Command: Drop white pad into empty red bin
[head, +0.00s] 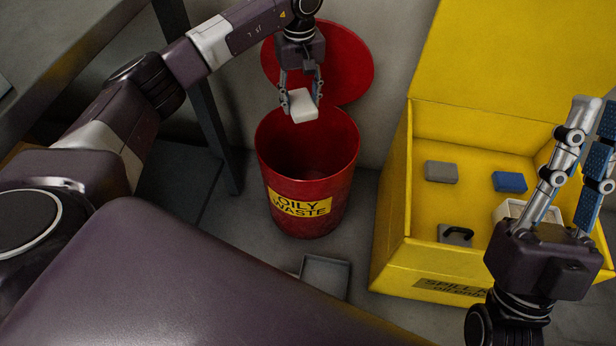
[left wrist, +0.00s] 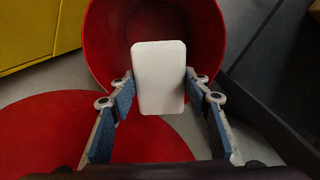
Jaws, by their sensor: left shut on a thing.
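The white pad (head: 303,106) is held in my left gripper (head: 301,97), above the mouth of the red bin (head: 312,190). The bin is labelled "OILY WASTE", its round lid (head: 345,62) is open behind it, and the part of its inside that shows looks empty. In the left wrist view the white pad (left wrist: 160,77) sits between the fingers, with the red bin (left wrist: 108,40) beyond and around it. My right gripper (head: 577,185) is at the right with its fingers pointing up, apart, with nothing seen between them.
A yellow spill kit box (head: 390,235) stands open at the right. In it are a grey pad (head: 441,172), a blue pad (head: 510,182), a grey piece with a black handle (head: 455,235) and a white container (head: 508,210). A small grey tray (head: 326,262) lies on the floor.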

